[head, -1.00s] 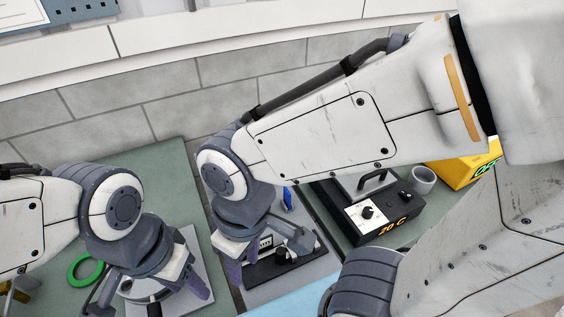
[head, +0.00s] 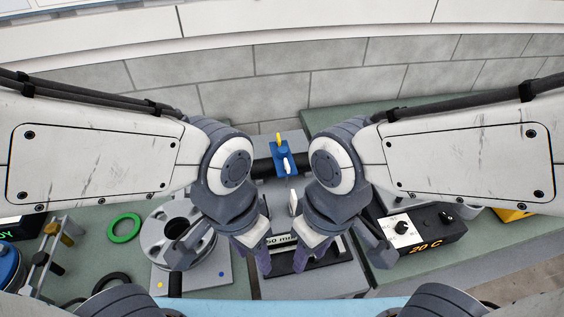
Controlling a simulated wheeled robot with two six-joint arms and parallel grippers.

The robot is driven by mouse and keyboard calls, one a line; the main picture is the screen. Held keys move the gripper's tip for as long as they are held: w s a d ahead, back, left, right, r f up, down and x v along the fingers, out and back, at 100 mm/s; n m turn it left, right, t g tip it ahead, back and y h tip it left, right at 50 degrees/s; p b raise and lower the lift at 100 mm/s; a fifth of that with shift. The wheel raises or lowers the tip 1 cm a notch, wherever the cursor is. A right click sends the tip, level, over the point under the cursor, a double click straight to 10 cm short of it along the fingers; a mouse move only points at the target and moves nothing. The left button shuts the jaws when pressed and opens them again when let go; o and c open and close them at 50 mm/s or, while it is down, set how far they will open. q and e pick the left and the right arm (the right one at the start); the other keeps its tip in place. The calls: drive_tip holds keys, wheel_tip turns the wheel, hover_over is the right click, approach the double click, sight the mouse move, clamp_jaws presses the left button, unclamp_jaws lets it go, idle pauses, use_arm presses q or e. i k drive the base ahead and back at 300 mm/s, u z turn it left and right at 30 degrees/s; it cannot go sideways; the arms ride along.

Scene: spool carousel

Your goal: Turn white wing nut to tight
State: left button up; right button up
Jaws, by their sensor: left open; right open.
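A small upright white piece (head: 293,202), which looks like the white wing nut, shows in the gap between my two wrists. It is small and partly crowded by my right gripper, so I cannot tell its turn. Behind it stands a blue block (head: 284,160) with a white part and a yellow tip. My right gripper (head: 347,254) is open, over the right part of that fixture. Neither gripper visibly holds anything.
The black fixture (head: 300,268) with a "50 mm" label lies below the grippers. The grey carousel (head: 158,238) stands left, beside a green ring (head: 123,228). A black "20 C" box (head: 432,232) stands right. A grey brick wall closes the back.

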sight(287, 168)
drive_tip(key=u, duration=0.05)
drive_tip(key=k, duration=1)
drive_tip(key=z, duration=1.65)
drive_tip(key=i, duration=0.9)
drive_tip(key=u, duration=2.05)
drive_tip(key=i, duration=0.5)
drive_tip(key=z, duration=0.05)
